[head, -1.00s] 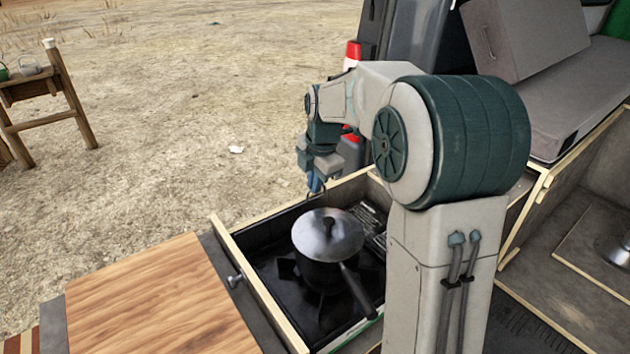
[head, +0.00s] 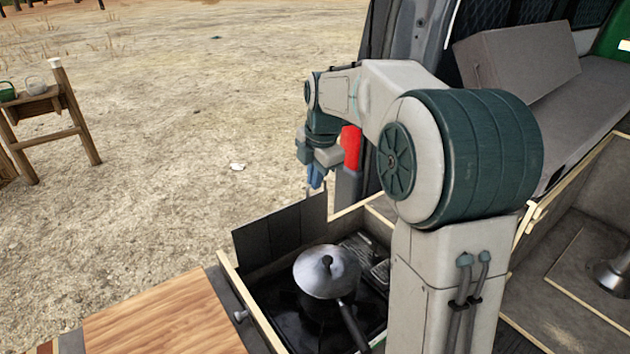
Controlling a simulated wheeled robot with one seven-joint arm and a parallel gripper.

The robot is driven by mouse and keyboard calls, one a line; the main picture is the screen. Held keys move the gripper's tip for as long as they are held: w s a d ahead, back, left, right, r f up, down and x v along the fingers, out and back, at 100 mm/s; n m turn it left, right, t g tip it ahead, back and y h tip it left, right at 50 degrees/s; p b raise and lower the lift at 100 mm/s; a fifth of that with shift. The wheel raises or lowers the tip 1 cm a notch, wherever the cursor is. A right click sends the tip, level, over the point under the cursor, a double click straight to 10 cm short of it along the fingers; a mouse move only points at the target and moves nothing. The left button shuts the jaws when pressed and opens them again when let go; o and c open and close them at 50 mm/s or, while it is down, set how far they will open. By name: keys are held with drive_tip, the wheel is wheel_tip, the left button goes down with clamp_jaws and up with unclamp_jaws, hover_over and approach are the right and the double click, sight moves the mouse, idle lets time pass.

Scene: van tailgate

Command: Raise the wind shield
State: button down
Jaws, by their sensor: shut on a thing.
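The wind shield (head: 278,229) is a dark panel of several flat sections. It stands up along the far edge of the stove drawer, behind the pot. My gripper (head: 316,188) points down above the right end of the shield, by its upper corner. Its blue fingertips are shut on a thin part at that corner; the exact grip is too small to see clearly. The lidded pot (head: 327,272) sits on the black stove (head: 272,315) in the drawer, its handle pointing to the lower right.
A wooden board (head: 165,315) lies left of the drawer. My arm covers the drawer's right side. A red canister (head: 351,147) stands behind my gripper. A wooden stand with mugs (head: 45,110) is at the far left. Open sandy ground lies beyond the drawer.

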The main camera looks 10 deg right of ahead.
drive_tip(key=shift+w+r, duration=0.1)
drive_tip(key=shift+r, duration=0.25)
drive_tip(key=c, duration=1.6)
unclamp_jaws()
drive_tip(key=shift+o, duration=0.2)
wheel_tip(320, 180, up, 14)
drive_tip(key=s+d, duration=0.1)
drive_tip(key=s, duration=0.1)
drive_tip(key=shift+s+f, duration=0.25)
drive_tip(key=shift+s, duration=0.1)
drive_tip(key=shift+s, duration=0.1)
drive_tip(key=s+f+m, duration=0.6)
drive_tip(key=s+m, duration=0.1)
drive_tip(key=s, duration=0.1)
drive_tip(key=s+f+m, duration=0.6)
drive_tip(key=s+m, duration=0.2)
drive_tip(key=s+a+f+m+t, duration=0.1)
drive_tip(key=s+f+m, duration=0.6)
drive_tip(key=s, duration=0.1)
drive_tip(key=shift+s+h, duration=0.25)
drive_tip(key=shift+h, duration=0.15)
